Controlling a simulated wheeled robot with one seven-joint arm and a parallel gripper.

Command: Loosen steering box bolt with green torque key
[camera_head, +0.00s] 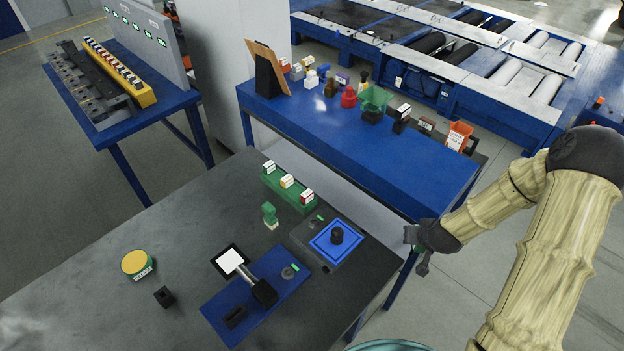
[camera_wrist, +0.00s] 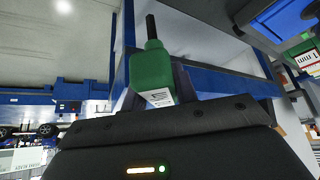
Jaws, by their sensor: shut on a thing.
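My gripper (camera_head: 412,250) hangs past the right edge of the grey-topped table, near the blue bench's front corner. In the wrist view it is shut on a green torque key (camera_wrist: 152,70). The key has a green body with a white label and a thin dark shaft pointing up. I cannot make out the key in the head view. On the table are a blue plate (camera_head: 229,304) with a black lever-like part and a dark fixture with a blue square (camera_head: 322,247) and black knob. I cannot tell which is the steering box, and no bolt is clear.
A green rack (camera_head: 274,182) holds several labelled pieces, with a small green piece (camera_head: 269,213) beside it. A yellow-topped round item (camera_head: 135,262) and a black block (camera_head: 165,297) lie left. The blue bench (camera_head: 370,150) behind is cluttered at its back. The table's left is clear.

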